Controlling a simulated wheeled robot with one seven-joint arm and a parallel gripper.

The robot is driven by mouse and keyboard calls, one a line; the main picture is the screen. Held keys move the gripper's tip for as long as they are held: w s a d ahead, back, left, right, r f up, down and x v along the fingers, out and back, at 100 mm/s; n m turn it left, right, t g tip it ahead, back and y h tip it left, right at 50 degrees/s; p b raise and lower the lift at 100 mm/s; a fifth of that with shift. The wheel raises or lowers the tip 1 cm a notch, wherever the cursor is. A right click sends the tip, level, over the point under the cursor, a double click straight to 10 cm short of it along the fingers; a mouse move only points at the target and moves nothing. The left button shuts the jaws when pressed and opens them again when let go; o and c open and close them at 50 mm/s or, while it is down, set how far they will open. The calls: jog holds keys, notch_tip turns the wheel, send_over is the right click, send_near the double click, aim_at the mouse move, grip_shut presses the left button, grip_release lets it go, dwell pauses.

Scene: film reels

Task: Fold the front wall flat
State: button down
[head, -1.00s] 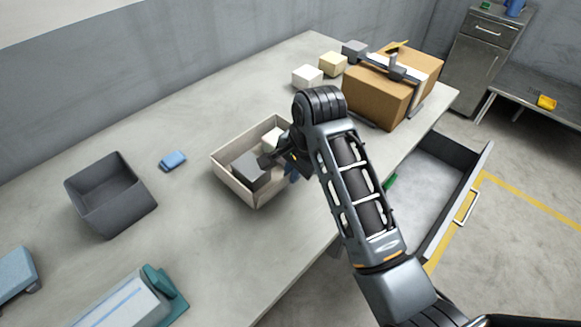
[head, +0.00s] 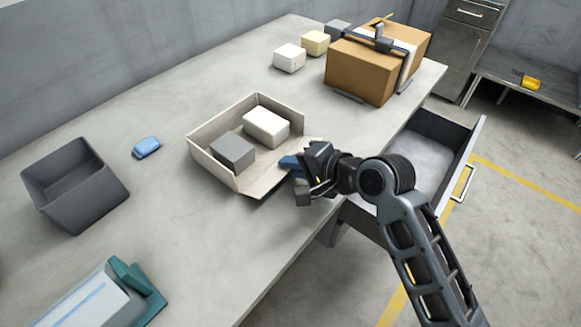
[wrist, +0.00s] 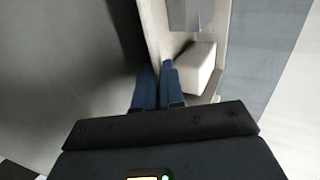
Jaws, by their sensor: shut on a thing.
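A shallow cream box (head: 212,124) stands on the table in the head view, with a grey block (head: 233,150) and a white block (head: 266,127) inside. Its front wall (head: 262,181) leans far outward toward the table's front edge; I cannot tell whether it touches the table. My gripper (head: 289,163) is at the wall's outer edge, its blue fingers shut on it. In the wrist view the fingers (wrist: 158,88) reach the box edge beside the white block (wrist: 190,72); the grey block (wrist: 187,14) is beyond. The fingers partly hide the wall.
A dark grey bin (head: 75,190) and a blue item (head: 146,147) lie left of the box. A strapped cardboard carton (head: 360,70) and small blocks (head: 289,57) stand behind. An open drawer (head: 424,145) juts out right of my gripper.

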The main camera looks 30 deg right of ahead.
jog(key=shift+s+f+t+b, duration=0.1)
jog(key=shift+f+t+b, duration=0.05)
jog(key=shift+t+b, duration=0.2)
dwell(0.3)
jog(key=c, duration=1.3)
grip_release()
